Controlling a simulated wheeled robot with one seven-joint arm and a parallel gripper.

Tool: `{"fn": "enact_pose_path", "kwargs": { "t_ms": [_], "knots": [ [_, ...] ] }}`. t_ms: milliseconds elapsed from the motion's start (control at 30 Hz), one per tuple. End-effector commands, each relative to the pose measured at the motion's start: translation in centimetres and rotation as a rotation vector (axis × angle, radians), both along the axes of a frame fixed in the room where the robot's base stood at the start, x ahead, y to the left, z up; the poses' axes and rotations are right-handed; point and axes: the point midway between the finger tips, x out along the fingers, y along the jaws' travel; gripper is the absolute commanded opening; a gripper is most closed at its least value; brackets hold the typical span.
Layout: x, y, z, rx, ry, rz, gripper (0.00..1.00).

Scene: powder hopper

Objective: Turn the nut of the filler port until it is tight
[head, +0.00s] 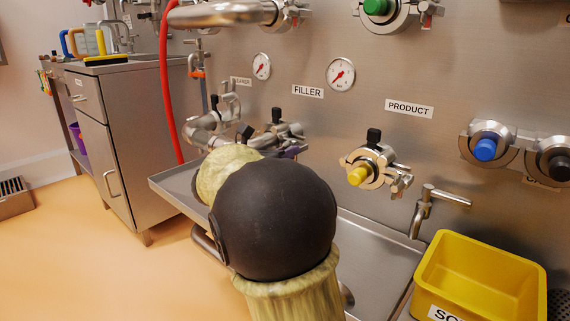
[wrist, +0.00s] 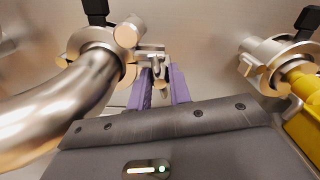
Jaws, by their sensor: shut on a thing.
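The filler port (head: 284,131) sits on the steel wall below the FILLER label, with a black knob on top and a metal clamp. In the head view my arm hides its lower part. My gripper (head: 291,150) shows there only as a bit of purple behind my dark arm link. In the wrist view my gripper (wrist: 160,92) has its two purple fingers pointing at the port, one on each side of the small metal nut (wrist: 156,68). The fingers are shut on the nut. How far the nut is turned cannot be told.
A curved steel pipe (wrist: 50,105) runs close to the left of my gripper. The PRODUCT port (head: 367,167) with a yellow plug is to the right. Below are a steel tray (head: 176,184) and a yellow bin (head: 480,275). A red hose (head: 166,90) hangs at left.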

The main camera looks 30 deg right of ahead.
Motion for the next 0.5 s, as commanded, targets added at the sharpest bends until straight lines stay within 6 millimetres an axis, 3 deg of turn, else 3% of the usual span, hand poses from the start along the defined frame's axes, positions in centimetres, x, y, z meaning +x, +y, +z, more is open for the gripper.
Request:
{"fn": "enact_pose_path", "kwargs": {
  "t_ms": [500],
  "knots": [
    [-0.13, -0.32, -0.13, 0.021, -0.059, -0.006, 0.0]
  ]
}}
